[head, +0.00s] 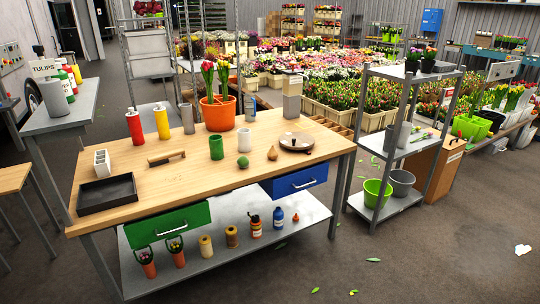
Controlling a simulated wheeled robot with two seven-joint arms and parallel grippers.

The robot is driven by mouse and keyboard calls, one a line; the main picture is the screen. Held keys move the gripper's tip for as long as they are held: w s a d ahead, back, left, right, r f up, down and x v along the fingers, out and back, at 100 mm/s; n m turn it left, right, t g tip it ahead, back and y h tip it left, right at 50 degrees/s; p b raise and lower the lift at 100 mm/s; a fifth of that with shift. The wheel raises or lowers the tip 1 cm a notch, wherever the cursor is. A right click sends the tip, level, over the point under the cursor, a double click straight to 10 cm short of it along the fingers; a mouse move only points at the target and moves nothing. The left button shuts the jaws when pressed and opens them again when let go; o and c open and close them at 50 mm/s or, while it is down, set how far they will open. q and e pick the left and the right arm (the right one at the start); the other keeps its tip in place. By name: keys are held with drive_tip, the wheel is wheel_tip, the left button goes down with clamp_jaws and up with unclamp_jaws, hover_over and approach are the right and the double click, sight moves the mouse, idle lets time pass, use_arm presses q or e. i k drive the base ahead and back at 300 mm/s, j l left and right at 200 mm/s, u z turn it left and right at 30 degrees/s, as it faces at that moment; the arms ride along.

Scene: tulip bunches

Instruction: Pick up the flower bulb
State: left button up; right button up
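What looks like the flower bulb (272,153) is a small brown, pointed shape standing on the wooden tabletop (190,182). It sits toward the right part of the table, between a small green ball (243,163) and a round tray-like item (297,142). Nothing covers it. Neither of my grippers shows in the head view.
Near the bulb stand a white cup (245,139) and a green cup (216,147). An orange pot (218,114) with tulips stands behind. A black tray (107,194) lies at the left. A green drawer (168,224) and blue drawer (295,180) are under the top.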

sight(272, 154)
drive_tip(key=i+u, duration=0.1)
drive_tip(key=u, duration=0.4)
drive_tip(key=l+u, duration=0.15)
drive_tip(key=u, duration=0.3)
drive_tip(key=i+l+u, duration=0.1)
drive_tip(key=u, duration=0.4)
drive_tip(key=i+l+u, duration=0.2)
drive_tip(key=l+u, duration=0.2)
drive_tip(key=l, duration=0.45)
drive_tip(key=l+u, duration=0.35)
drive_tip(key=l, duration=0.5)
drive_tip(key=l+u, duration=0.4)
drive_tip(key=l, duration=0.55)
drive_tip(key=k+l, duration=0.1)
drive_tip(key=l, duration=1.25)
drive_tip(key=k+l, duration=0.15)
drive_tip(key=l, duration=0.55)
